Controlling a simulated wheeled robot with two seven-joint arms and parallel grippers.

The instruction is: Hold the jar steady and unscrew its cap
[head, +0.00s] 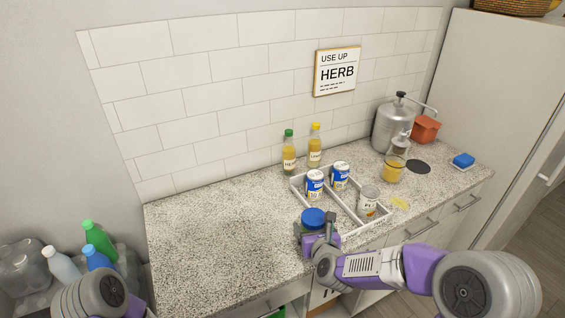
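A jar with a wide blue cap (313,217) stands at the front edge of the speckled counter. Most of the jar's body is hidden behind my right gripper (316,233). My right arm comes in from the lower right, and its gripper is right at the jar, just below and beside the cap. One dark finger shows to the right of the cap. I cannot tell whether the fingers are closed on the jar. The cap looks level and seated on the jar. Only a part of my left arm shows at the lower left; its gripper is out of view.
Two bottles (289,152), a yellow glass (393,169) and a metal dispenser (392,126) stand farther back. The counter's left side (215,230) is clear.

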